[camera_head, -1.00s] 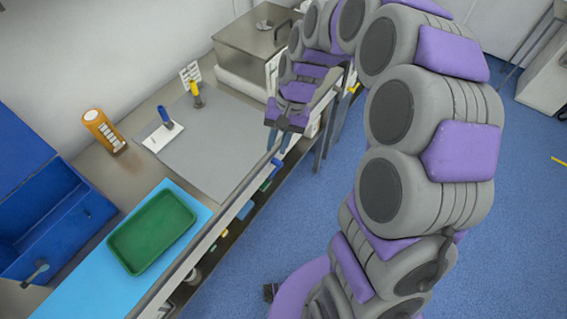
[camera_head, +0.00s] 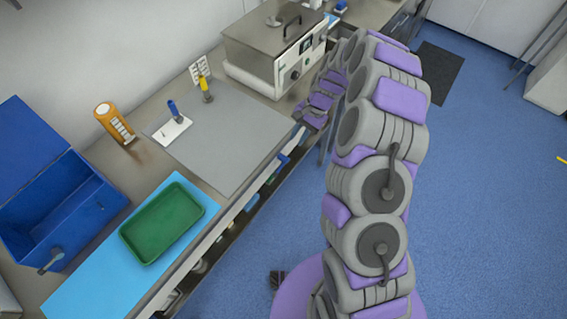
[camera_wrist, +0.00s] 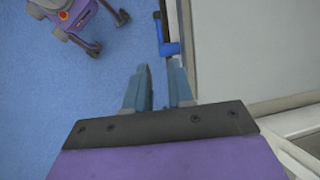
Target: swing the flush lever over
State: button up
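A blue-gripped lever (camera_wrist: 170,48), likely the flush lever, shows in the wrist view beside the bench's pale edge. A thin dark rod runs upward from it in the picture. My gripper (camera_wrist: 159,68) has its two grey-blue fingers apart with a narrow gap and nothing between them. The lever's grip lies just beyond the fingertips, closest to the right finger; I cannot tell whether they touch. In the head view my arm curves down to the bench's front edge near the steel bath. My fingers cannot be made out there, and the lever cannot be singled out.
A steel lidded bath (camera_head: 262,50) stands at the back of the bench. A grey mat (camera_head: 225,145), a blue-handled tool on a white base (camera_head: 172,128), a yellow-handled tool (camera_head: 206,86), an orange container (camera_head: 113,122), a green tray (camera_head: 160,222) and a blue box (camera_head: 65,215) also lie there.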

aim_at(281, 166)
jog(key=b+x, duration=0.1)
jog(key=x, duration=1.3)
jog(key=shift+s+a+f, duration=0.15)
jog(key=shift+f, duration=0.15)
grip_shut()
